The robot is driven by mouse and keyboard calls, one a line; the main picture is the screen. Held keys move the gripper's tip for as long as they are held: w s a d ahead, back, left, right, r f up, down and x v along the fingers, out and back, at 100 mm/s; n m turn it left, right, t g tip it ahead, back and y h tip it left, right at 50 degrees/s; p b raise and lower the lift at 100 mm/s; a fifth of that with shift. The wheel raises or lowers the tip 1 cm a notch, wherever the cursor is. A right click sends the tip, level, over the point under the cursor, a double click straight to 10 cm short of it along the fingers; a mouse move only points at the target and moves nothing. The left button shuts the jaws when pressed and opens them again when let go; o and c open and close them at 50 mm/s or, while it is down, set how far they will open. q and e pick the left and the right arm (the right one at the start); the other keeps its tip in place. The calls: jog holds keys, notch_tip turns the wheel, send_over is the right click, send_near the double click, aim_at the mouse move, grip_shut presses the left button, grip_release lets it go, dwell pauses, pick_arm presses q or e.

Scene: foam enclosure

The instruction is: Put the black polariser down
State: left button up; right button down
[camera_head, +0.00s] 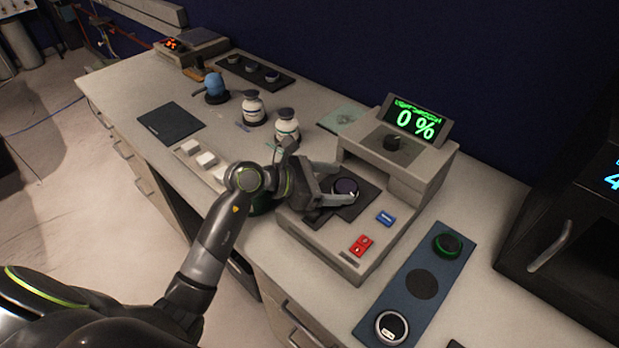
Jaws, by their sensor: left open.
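A dark round piece with a pale rim, which looks like the black polariser (346,187), sits on the dark plate (369,192) of the grey instrument (319,236). My left gripper (341,184) is open at this piece, with its fingers on either side of it. I cannot tell whether a finger still touches it. The gripper hides part of the plate and the left side of the instrument. The instrument's screen (417,121) reads 0 % in green. My right gripper is not in view.
A blue mat (409,305) at the right carries a green-ringed dark piece (447,244), a bare black circle (422,285) and a silver-rimmed piece (391,327). White bottles (254,107) stand behind my left arm. A dark box with a handle (549,246) is far right.

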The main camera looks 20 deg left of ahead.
pick_arm(q)
jog(key=shift+p, duration=0.4)
jog(key=shift+s+a+f+b, duration=0.25)
jog(key=shift+s+a+b, duration=0.05)
jog(key=shift+a+b, duration=0.2)
jog(key=v, duration=0.3)
jog(key=b+v, duration=0.1)
jog(key=v, duration=0.2)
jog(key=r+b+v, duration=0.1)
jog(key=v, duration=0.2)
jog(key=shift+b+v, duration=0.3)
jog(key=shift+v, duration=0.55)
jog(key=shift+r, duration=0.15)
